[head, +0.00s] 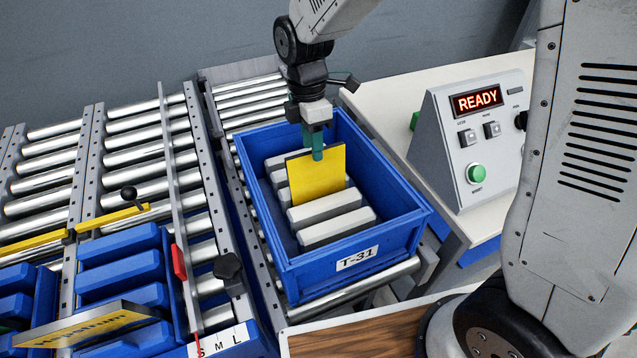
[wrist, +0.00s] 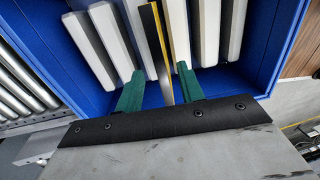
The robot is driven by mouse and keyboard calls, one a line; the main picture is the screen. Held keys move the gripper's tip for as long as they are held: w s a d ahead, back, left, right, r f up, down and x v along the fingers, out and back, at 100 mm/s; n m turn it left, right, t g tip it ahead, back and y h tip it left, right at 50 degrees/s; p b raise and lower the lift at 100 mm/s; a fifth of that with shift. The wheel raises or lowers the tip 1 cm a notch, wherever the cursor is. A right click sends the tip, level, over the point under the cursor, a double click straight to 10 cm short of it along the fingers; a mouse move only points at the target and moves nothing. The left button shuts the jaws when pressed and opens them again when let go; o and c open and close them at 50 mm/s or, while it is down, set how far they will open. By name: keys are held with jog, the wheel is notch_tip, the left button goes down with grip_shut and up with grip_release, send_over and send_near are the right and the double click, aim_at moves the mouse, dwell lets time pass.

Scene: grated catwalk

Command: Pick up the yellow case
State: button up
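The yellow case (head: 317,178) is a thin flat panel with a dark edge. It stands upright among pale grey blocks in the blue bin (head: 345,262) labelled T-31. In the wrist view the case (wrist: 157,45) shows edge-on, as a narrow yellow and dark strip. My gripper (head: 316,150) points down at the top edge of the case. In the wrist view its two green fingers (wrist: 160,72) are apart, one on each side of the case, with a visible gap on both sides. The lower part of the case is hidden between the blocks.
Pale grey blocks (head: 338,228) lie close beside the case. The bin walls stand around it. A control panel reading READY (head: 470,145) is on the right. Roller conveyors (head: 130,150) and blue bins with blue blocks (head: 120,265) are on the left.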

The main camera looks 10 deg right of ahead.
aim_at(315, 169)
jog(key=f, duration=0.4)
jog(key=s+f, duration=0.1)
jog(key=f, duration=0.2)
jog(key=shift+d+f, duration=0.1)
jog(key=shift+d, duration=0.1)
grip_shut()
